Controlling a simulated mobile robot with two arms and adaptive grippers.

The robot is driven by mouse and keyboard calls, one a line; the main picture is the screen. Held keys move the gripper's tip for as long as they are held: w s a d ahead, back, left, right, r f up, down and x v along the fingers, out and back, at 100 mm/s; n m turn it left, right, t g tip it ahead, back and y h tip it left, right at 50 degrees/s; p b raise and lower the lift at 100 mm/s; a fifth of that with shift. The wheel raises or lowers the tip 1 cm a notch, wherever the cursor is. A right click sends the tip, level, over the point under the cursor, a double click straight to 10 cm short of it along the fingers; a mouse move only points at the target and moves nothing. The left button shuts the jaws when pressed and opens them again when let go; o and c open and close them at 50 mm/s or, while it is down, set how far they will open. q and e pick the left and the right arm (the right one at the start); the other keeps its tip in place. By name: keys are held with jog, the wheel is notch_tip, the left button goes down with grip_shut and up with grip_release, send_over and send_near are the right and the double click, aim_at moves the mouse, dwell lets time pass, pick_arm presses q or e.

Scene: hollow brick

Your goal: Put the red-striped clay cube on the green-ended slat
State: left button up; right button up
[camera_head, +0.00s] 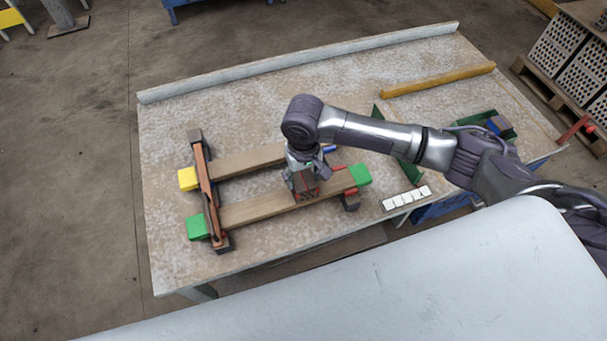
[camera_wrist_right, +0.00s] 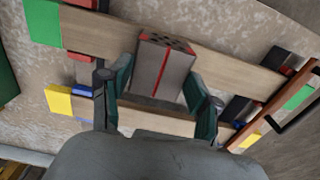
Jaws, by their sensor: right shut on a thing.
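The red-striped clay cube (camera_head: 307,193) is grey-brown with a red line down its side and holes in one face, as the right wrist view (camera_wrist_right: 163,70) shows. My right gripper (camera_head: 305,181) is shut on it, one finger on each side. The cube is over the green-ended slat (camera_head: 258,207), right of its middle in the head view. I cannot tell whether it touches the wood. The slat has a green block end at left (camera_head: 197,228) and right (camera_head: 361,175). My left gripper is not in view.
A yellow-ended slat (camera_head: 240,162) lies parallel behind. White tiles (camera_head: 405,198) and green upright pieces (camera_head: 411,172) are at right. A yellow bar (camera_head: 440,78) and pale rail (camera_head: 300,62) lie at the back. The table's left side is clear.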

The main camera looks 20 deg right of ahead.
aim_at(303, 181)
jog(key=o, duration=1.2)
jog(key=shift+f, duration=0.1)
jog(key=shift+c, duration=0.2)
notch_tip(303, 181, up, 12)
jog(key=shift+p, duration=0.35)
